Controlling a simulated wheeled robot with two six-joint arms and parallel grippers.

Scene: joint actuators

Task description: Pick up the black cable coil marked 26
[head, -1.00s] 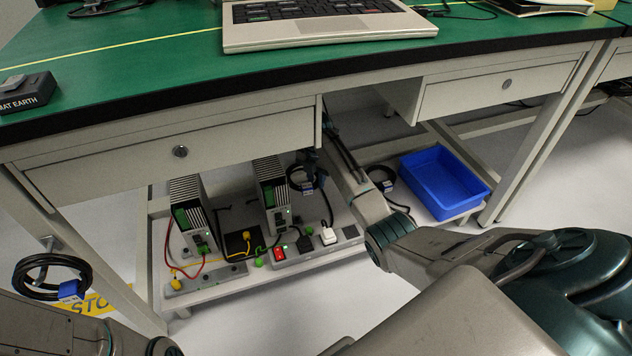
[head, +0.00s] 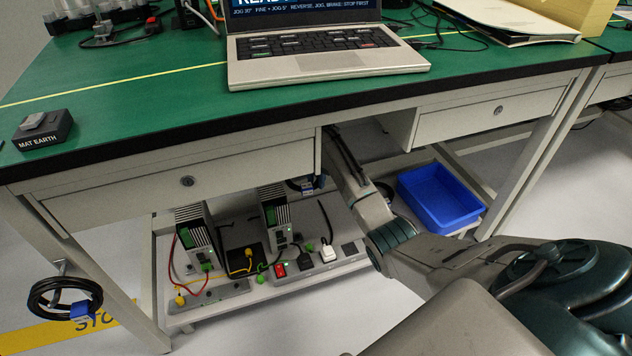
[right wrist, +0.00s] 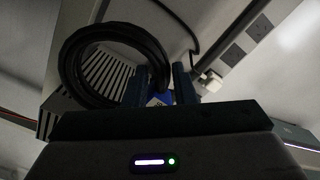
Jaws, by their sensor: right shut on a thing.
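My right arm reaches under the green bench, and my right gripper (head: 318,182) is mostly hidden behind the drawer's lower edge. It is shut on a black cable coil (head: 294,185) with a blue tag, held above the lower shelf. In the right wrist view the coil (right wrist: 68,62) is a large black loop, its blue tag (right wrist: 160,99) between the two fingers (right wrist: 160,86). Another black coil (head: 42,302) with a blue tag hangs from the left bench leg. A third dark coil (head: 386,190) is partly hidden behind my arm. No number is readable on the tags. My left gripper is out of view.
The lower shelf (head: 215,312) holds two power units (head: 195,232), (head: 272,212), a power strip (head: 318,262) and loose wires. A blue bin (head: 440,197) stands right of my arm. The drawer (head: 120,205) closes in the space above the held coil. A laptop (head: 325,60) is on the bench.

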